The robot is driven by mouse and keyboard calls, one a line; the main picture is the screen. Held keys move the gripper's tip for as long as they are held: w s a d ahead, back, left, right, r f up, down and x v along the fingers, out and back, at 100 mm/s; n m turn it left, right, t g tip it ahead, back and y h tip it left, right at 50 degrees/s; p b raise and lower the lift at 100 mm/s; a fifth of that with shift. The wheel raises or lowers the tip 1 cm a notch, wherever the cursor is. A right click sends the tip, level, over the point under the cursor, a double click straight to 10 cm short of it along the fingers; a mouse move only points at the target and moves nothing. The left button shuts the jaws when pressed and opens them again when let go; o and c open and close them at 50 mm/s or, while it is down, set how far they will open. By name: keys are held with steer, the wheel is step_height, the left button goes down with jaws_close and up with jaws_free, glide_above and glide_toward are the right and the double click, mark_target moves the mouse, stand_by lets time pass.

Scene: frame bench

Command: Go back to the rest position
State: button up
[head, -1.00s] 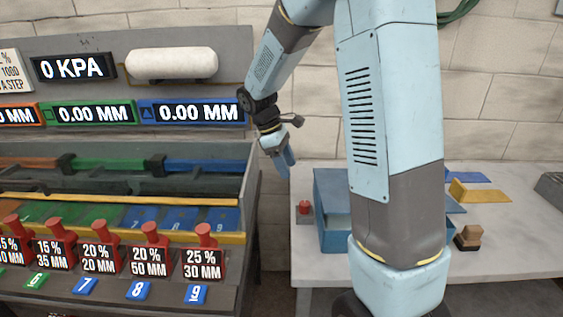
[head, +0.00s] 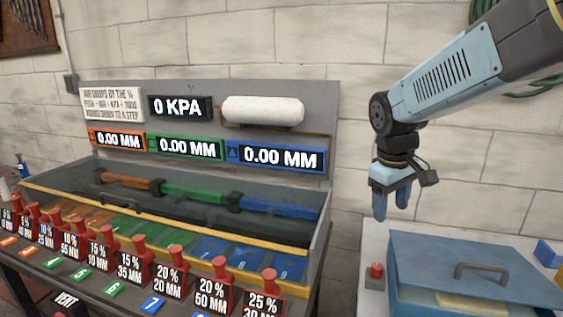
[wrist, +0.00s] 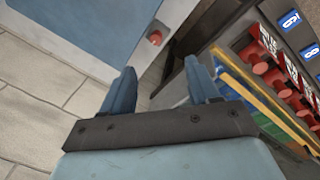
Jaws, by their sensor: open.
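My gripper (head: 391,205) hangs from my light blue arm at the right of the head view, fingers pointing down. It is above the left side of the side table and touches nothing. In the wrist view my gripper (wrist: 160,88) shows two blue fingers spread apart with nothing between them.
A bench with a display panel (head: 215,150) and a row of red plungers (head: 175,258) stands at the left. A blue box (head: 470,262) with a handled lid and a red button (head: 376,271) are on the side table (head: 375,240). A brick wall stands behind.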

steer(key=s+r+m+t+y, duration=0.1)
steer(key=s+r+m+t, duration=0.3)
steer(key=s, duration=0.7)
steer(key=shift+s+m+y, duration=0.3)
steer(key=shift+s+m, duration=0.05)
steer(key=shift+m, duration=0.35)
